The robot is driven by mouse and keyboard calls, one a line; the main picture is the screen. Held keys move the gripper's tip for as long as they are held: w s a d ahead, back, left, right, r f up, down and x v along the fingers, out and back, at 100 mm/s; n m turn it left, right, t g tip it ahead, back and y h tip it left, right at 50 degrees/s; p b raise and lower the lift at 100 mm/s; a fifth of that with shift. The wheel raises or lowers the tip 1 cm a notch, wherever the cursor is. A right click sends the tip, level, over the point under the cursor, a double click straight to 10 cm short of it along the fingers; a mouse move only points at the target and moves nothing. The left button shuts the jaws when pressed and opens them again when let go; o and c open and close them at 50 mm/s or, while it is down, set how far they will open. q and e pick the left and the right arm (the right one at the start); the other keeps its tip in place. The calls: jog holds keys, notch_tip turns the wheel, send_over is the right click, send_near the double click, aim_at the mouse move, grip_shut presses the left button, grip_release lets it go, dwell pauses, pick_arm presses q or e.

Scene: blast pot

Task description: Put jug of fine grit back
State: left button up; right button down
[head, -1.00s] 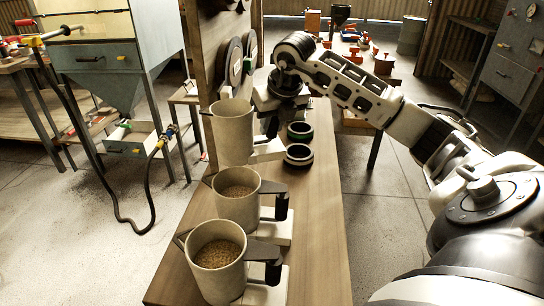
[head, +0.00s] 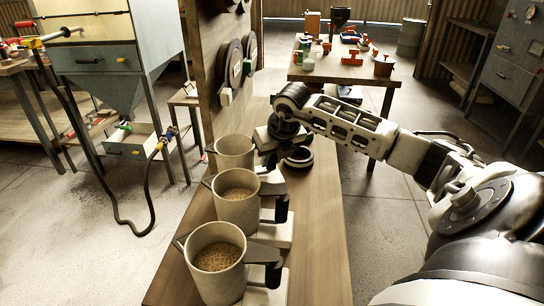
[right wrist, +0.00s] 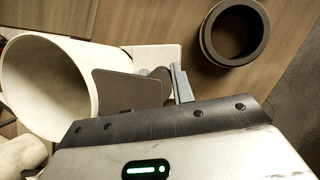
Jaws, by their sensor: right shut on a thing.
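Three cream jugs stand in a row along the wooden bench (head: 318,235). My right gripper (head: 270,148) is shut on the dark handle of the farthest jug (head: 232,155). In the right wrist view this jug (right wrist: 45,85) is at the left, its handle (right wrist: 130,92) at the jaw; no grit shows in the visible part of its inside. It is low over or on a pale pad (right wrist: 160,55); contact cannot be told. The middle jug (head: 236,208) and near jug (head: 215,262) hold brown grit and stand free. My left gripper is not in view.
A dark ring (head: 298,158) lies on the bench just right of my gripper. A wooden board with round discs (head: 233,66) rises at the bench's left edge. The bench's near right part is bare. A table (head: 345,72) with red-handled items stands behind.

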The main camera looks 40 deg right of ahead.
jog(key=c, duration=1.2)
grip_release()
jog(key=shift+r, duration=0.3)
jog(key=v, duration=1.1)
jog(key=shift+s+a+r, duration=0.1)
jog(key=shift+s+r, duration=0.15)
jog(key=shift+s, duration=0.1)
